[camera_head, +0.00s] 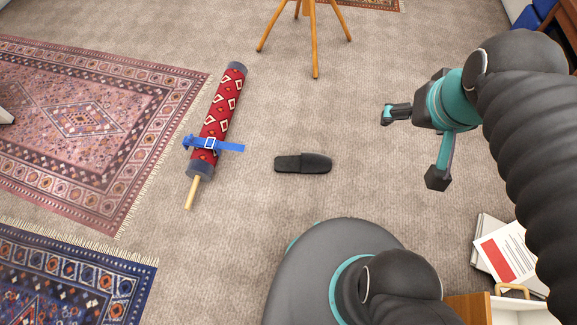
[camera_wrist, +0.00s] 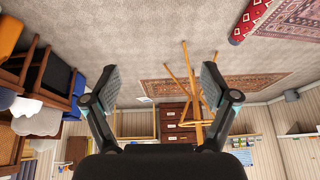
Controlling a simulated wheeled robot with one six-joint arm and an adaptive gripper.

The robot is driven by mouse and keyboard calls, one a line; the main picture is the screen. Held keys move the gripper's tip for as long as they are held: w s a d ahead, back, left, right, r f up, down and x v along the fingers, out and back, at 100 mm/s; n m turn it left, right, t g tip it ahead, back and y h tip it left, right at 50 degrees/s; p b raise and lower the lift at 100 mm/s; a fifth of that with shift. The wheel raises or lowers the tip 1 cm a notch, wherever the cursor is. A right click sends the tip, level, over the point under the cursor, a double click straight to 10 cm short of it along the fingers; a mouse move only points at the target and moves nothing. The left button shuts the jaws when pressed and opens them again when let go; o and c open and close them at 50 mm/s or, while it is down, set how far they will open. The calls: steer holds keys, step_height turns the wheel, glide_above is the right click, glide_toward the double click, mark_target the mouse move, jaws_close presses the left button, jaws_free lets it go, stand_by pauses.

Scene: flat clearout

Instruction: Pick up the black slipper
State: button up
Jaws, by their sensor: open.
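The black slipper (camera_head: 303,163) lies flat on the grey-beige carpet in the middle of the head view, its closed toe part to the right. My gripper (camera_head: 408,144) is to the right of the slipper, apart from it, with its two fingers spread wide and nothing between them. In the wrist view my gripper (camera_wrist: 150,85) also shows open and empty. The slipper does not show in the wrist view.
A rolled red rug (camera_head: 221,110) with a blue strap lies left of the slipper. Patterned rugs (camera_head: 95,110) cover the left floor. A wooden stand (camera_head: 314,40) is behind. A stack of papers (camera_head: 508,250) lies at lower right. Carpet around the slipper is clear.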

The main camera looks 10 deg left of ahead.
steer(key=w+a+f+m+g+y+b, duration=0.2)
steer(key=w+f+m+g+y+b, duration=0.15)
steer(key=w+f, duration=0.75)
steer(key=w+a+f+m+g+y+b, duration=0.2)
steer(key=w+f+m+g+y+b, duration=0.15)
steer(key=w+f, duration=0.8)
steer(key=w+f+m+g+y+b, duration=0.15)
steer(key=w+f+m, duration=0.35)
steer(key=f, duration=1.1)
steer(key=m+t+y+b, duration=0.1)
steer(key=m+y+b, duration=0.2)
steer(key=m+y, duration=0.15)
glide_toward(312, 158)
steer(key=x, duration=0.6)
steer(key=shift+w+a+f, duration=0.1)
steer(key=shift+w, duration=0.15)
steer(key=shift+s+b+x, duration=0.2)
steer(key=shift+b+x, duration=0.2)
steer(key=shift+x, duration=2.25)
steer(key=c, duration=1.4)
